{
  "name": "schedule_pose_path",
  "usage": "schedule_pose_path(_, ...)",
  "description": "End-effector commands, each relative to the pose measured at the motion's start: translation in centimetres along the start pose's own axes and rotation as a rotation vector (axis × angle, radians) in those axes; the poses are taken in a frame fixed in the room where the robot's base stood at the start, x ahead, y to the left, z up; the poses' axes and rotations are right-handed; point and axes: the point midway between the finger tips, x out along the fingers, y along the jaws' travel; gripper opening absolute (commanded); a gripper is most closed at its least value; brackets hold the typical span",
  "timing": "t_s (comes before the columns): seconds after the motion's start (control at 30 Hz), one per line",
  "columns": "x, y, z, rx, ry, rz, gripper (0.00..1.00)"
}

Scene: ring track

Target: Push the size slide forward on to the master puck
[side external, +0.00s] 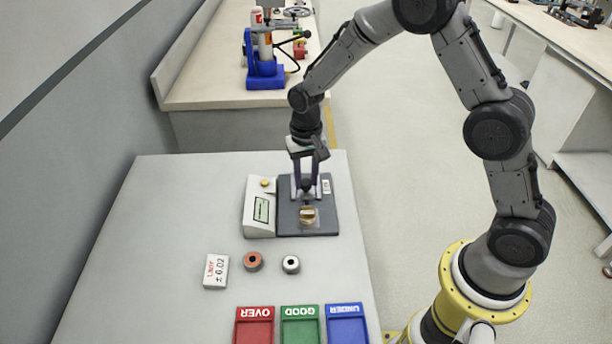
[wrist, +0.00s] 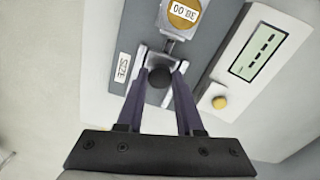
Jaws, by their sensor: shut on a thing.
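The size slide (wrist: 143,60) is a silver piece with a dark round knob (wrist: 158,77), beside a SIZE label (wrist: 122,67) on the grey gauge plate (side external: 290,226). My gripper (wrist: 160,80) is shut on the knob, one finger on each side; in the side view my gripper (side external: 306,192) stands over the back of the plate and hides most of the slide. The master puck (wrist: 183,14), a gold disc marked 38.00, sits on a silver seat ahead of the slide; it also shows in the side view (side external: 308,213). I cannot tell whether slide and puck touch.
A white readout box (side external: 260,207) stands left of the plate; its display (wrist: 255,52) shows dashes, with a yellow button (wrist: 219,102) beside it. Two rings, copper (side external: 253,261) and steel (side external: 291,264), a tolerance card (side external: 216,271) and red, green and blue trays (side external: 300,328) lie nearer the front.

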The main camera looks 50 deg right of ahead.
Motion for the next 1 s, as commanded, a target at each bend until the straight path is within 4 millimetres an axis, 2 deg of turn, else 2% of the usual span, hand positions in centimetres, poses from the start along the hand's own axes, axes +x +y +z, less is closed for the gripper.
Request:
schedule_pose_path(0.17,-0.1,-0.5,1.7,-0.002,0.001,-0.001,0.0)
schedule_pose_path(0.4,-0.1,-0.5,1.7,0.0,0.002,-0.002,0.0)
schedule_pose_path(0.43,-0.1,-0.5,1.7,0.0,0.002,-0.002,0.39)
schedule_pose_path(0.57,-0.1,-0.5,1.7,0.0,0.001,-0.001,0.63)
schedule_pose_path(0.6,-0.1,-0.5,1.7,0.0,0.001,-0.001,0.66)
schedule_pose_path(0.87,-0.1,-0.5,1.7,0.0,0.001,-0.001,0.66)
schedule_pose_path(1.0,-0.8,-0.5,1.6,0.0,0.003,-0.002,0.66)
